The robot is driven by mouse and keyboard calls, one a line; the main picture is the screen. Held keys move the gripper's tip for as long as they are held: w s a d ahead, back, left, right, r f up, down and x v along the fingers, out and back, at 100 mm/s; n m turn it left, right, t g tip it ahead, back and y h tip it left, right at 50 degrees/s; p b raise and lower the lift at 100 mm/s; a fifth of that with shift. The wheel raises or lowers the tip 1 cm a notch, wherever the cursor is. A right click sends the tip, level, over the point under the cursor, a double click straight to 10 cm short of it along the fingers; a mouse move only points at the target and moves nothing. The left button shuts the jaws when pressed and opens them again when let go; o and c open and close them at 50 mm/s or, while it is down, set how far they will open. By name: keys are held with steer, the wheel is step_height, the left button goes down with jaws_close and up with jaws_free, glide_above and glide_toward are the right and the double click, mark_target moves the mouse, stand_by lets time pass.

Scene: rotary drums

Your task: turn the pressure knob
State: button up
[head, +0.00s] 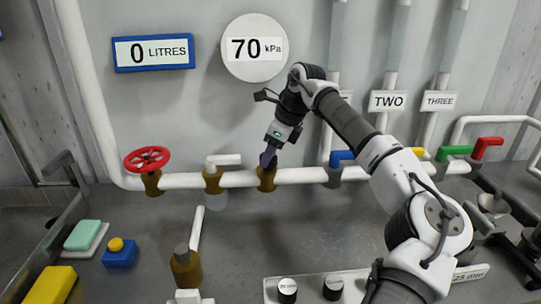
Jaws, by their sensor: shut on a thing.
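My gripper (268,160) points down at the white horizontal pipe, below the round pressure dial (254,49), which reads 70 kPa. It is shut on the pressure knob, at the top of a brass fitting (267,180) on that pipe. The fingers hide most of the knob, so its angle cannot be told. The dial is mounted on the grey wall.
A red handwheel (147,159) and a white lever valve (222,161) stand left of my gripper. A blue lever (342,156) is close on its right, with green (455,151) and red (487,146) levers further right. A blue-framed display (153,53) reads 0 LITRES.

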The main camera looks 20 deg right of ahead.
steer(key=m+h+b, duration=0.1)
steer(key=m+b, duration=0.1)
steer(key=m, duration=0.1)
steer(key=m+t+h+b, duration=0.1)
steer(key=m+b, duration=0.1)
steer(key=m, duration=0.1)
steer(key=shift+s+a+f+b, duration=0.1)
steer(key=shift+a+f+b, duration=0.05)
steer(key=shift+b, duration=0.2)
steer(key=m+h+b, duration=0.1)
steer(key=m, duration=0.1)
steer(key=m+b, duration=0.2)
steer(key=m, duration=0.1)
steer(key=shift+a+t+h, duration=0.15)
steer(key=shift+t+h, duration=0.25)
steer(key=o, duration=1)
steer(key=shift+c, duration=0.2)
steer(key=shift+r, duration=0.2)
